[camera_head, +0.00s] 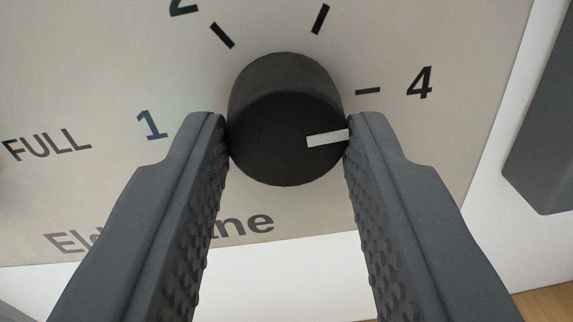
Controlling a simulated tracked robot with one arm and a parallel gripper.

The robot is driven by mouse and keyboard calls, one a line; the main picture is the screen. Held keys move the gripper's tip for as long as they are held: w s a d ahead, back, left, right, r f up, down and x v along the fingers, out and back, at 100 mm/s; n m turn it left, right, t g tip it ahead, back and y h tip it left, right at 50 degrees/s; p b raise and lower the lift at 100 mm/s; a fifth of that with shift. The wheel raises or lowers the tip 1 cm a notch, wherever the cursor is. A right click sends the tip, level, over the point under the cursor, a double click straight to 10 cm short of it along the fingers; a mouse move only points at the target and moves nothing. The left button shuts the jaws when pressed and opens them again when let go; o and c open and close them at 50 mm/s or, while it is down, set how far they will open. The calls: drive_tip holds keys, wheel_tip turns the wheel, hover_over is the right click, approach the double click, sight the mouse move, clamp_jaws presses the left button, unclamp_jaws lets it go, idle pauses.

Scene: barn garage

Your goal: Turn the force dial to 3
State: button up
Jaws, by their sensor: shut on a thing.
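The force dial (275,135) is a round black knob with a white pointer line on its face. The pointer (328,138) points right and slightly up, in line with the tick (368,91) beside the number 4 (419,83). The tick (320,19) between those for 2 and 4 stands at the top; its number is out of view. My gripper (286,122) is shut on the dial, one fingertip on its left side and one on its right. The right fingertip touches the knob at the pointer's outer end.
The dial sits on a beige panel (470,140). The numbers 1 (151,125) and 2 (183,7) and the word FULL (46,145) are on the left. Lettering below the dial is partly hidden by my left finger. A dark grey object (545,140) stands at the right edge.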

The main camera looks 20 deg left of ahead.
drive_tip(key=n+b, duration=0.5)
drive_tip(key=b, duration=0.1)
drive_tip(key=shift+d+f+n, duration=0.1)
drive_tip(key=shift+f+n, duration=0.05)
drive_tip(key=shift+n, duration=0.15)
drive_tip(key=n+b, duration=0.5)
drive_tip(key=shift+n+y, duration=0.3)
drive_tip(key=shift+n, duration=0.1)
drive_tip(key=o, duration=1)
drive_tip(key=shift+c, duration=0.2)
drive_tip(key=v, duration=1.3)
drive_tip(key=shift+s+f+b, duration=0.25)
drive_tip(key=shift+s+b, duration=0.1)
drive_tip(key=shift+b, duration=0.05)
drive_tip(key=shift+r, duration=0.15)
